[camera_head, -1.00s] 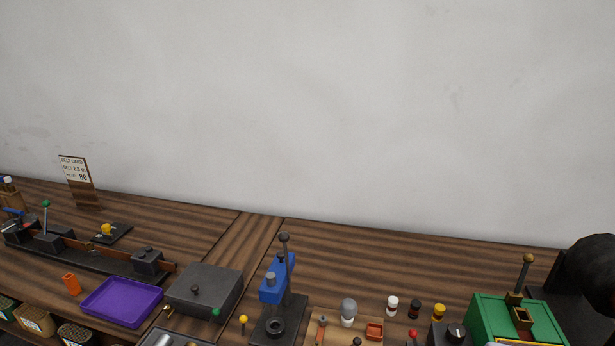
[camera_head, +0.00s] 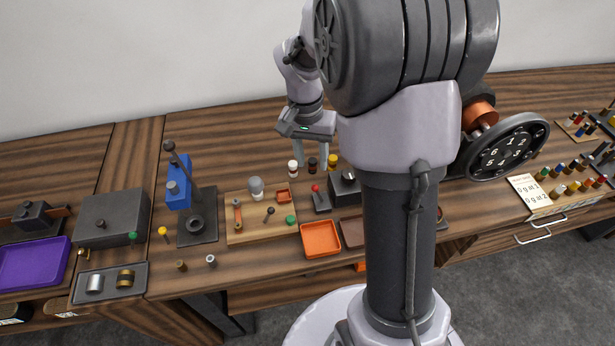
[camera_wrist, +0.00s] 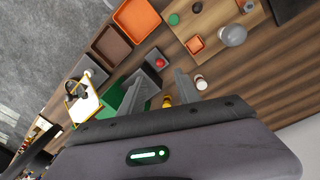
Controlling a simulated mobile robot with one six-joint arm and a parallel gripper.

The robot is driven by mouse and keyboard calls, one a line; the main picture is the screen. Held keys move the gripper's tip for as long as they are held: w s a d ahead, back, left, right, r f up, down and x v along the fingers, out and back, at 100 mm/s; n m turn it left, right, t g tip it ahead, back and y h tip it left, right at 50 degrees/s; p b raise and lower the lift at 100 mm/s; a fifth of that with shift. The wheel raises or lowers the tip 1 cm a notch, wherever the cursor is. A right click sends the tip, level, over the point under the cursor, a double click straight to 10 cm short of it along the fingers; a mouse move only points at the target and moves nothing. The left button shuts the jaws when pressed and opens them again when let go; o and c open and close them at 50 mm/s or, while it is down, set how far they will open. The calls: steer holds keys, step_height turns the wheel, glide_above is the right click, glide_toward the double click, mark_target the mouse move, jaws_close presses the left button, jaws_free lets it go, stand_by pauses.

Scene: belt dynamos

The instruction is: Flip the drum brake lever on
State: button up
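My gripper (camera_head: 311,152) is open and empty above the back of the bench, near several small capped bottles (camera_head: 293,168). In the wrist view its two fingers (camera_wrist: 160,88) stand apart with nothing between them. A small dark block with a red-knobbed lever (camera_head: 316,190) stands on the bench in front of my gripper; the red knob (camera_wrist: 160,62) also shows just beyond the fingers in the wrist view. A green box (camera_wrist: 114,98) shows beside one finger. I cannot tell which lever is the drum brake lever; my arm hides much of the bench's middle right.
A blue press (camera_head: 178,190) with an upright lever stands left of a wooden board (camera_head: 240,235). An orange tray (camera_head: 320,240) lies at the front. A large black numbered wheel (camera_head: 505,147) stands right of my arm. The back left bench is clear.

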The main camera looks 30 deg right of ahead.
mark_target(315, 186)
steer(key=f+b, duration=0.1)
steer(key=f, duration=0.3)
steer(key=f+b, duration=0.1)
steer(key=f, duration=0.2)
steer(key=f+b, duration=0.1)
steer(key=f, duration=0.3)
steer(key=shift+s+d+f, duration=0.3)
steer(key=shift+d+f, duration=0.05)
steer(key=shift+d, duration=0.05)
jaws_close()
stand_by(0.5)
